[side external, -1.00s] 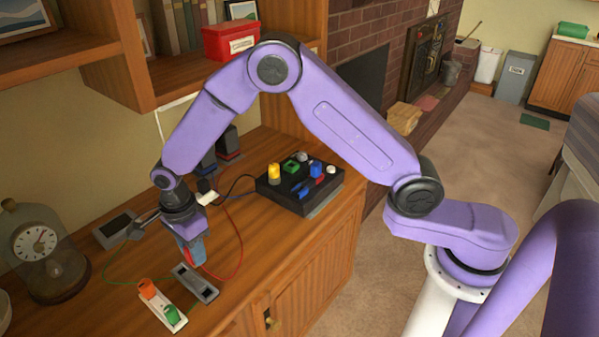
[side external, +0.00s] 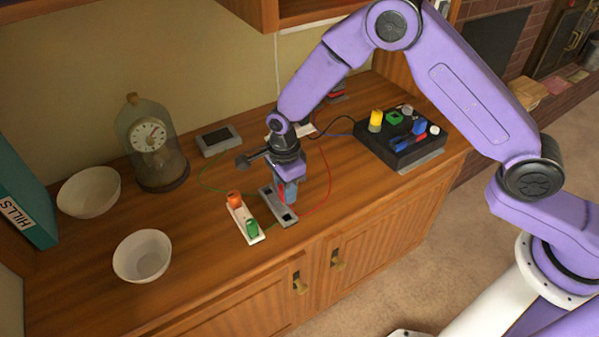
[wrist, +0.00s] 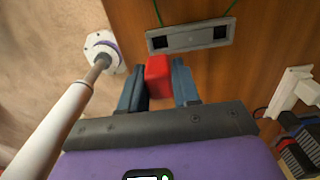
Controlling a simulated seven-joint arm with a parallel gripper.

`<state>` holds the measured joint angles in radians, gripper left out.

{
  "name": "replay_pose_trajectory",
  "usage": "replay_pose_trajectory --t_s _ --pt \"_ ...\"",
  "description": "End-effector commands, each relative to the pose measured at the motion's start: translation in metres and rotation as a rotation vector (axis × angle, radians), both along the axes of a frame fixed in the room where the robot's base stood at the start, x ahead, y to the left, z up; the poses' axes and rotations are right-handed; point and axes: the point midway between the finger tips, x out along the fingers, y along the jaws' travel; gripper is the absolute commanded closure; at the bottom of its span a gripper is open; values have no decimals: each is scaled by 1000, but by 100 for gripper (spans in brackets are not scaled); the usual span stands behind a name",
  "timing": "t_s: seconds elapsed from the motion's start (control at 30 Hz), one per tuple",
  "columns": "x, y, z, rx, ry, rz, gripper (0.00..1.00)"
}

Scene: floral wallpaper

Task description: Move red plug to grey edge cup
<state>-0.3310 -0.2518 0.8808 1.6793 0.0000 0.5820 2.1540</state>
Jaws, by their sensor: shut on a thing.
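The red plug (wrist: 158,76) is a small red block between the two blue fingers of my gripper (wrist: 160,88) in the wrist view. My gripper (side external: 286,196) is shut on it and points down in the side view, low over a grey plate (side external: 270,196) near the table's front edge. The same grey plate (wrist: 188,40) shows in the wrist view beyond the fingertips, with a dark square cup at each end. I cannot tell whether the plug touches the plate.
A white strip (side external: 244,223) with orange and green plugs lies left of the grey plate. A second grey plate (side external: 236,137) lies farther back. A black box (side external: 400,150) stands right. A clock (side external: 150,135) and two white bowls (side external: 142,257) are left. Thin wires loop across the wood.

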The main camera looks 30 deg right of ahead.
Motion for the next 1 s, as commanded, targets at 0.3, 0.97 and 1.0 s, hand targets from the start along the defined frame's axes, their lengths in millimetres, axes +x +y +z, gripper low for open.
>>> replay_pose_trajectory --t_s 0.3,0.97,1.0 --pt "0 0 -27 0 0 0 100" --pt "0 0 -43 1 -1 0 100" --pt "0 0 -43 1 -1 0 100"
